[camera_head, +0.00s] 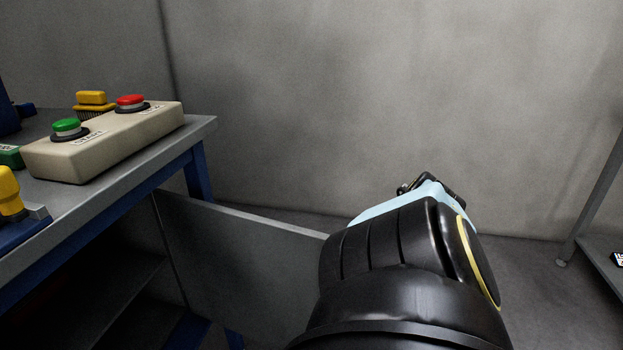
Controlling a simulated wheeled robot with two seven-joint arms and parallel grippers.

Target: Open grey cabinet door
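The grey cabinet door (240,255) is a flat panel under the workbench. It stands swung out from the grey cabinet (125,290), whose dark inside and shelf show at the lower left. My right arm comes in from the bottom, right of the middle, and covers the door's right-hand end. My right gripper (432,186) is at the far end of this arm, mostly hidden behind the wrist. Its fingers cannot be made out, nor whether it touches the door. My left gripper is not in view.
The blue-framed workbench (203,128) holds a beige box (115,140) with a green button (67,127) and a red button (130,101). A grey wall is behind. A metal rack (600,262) stands at the right edge. Bare floor lies between my arm and the rack.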

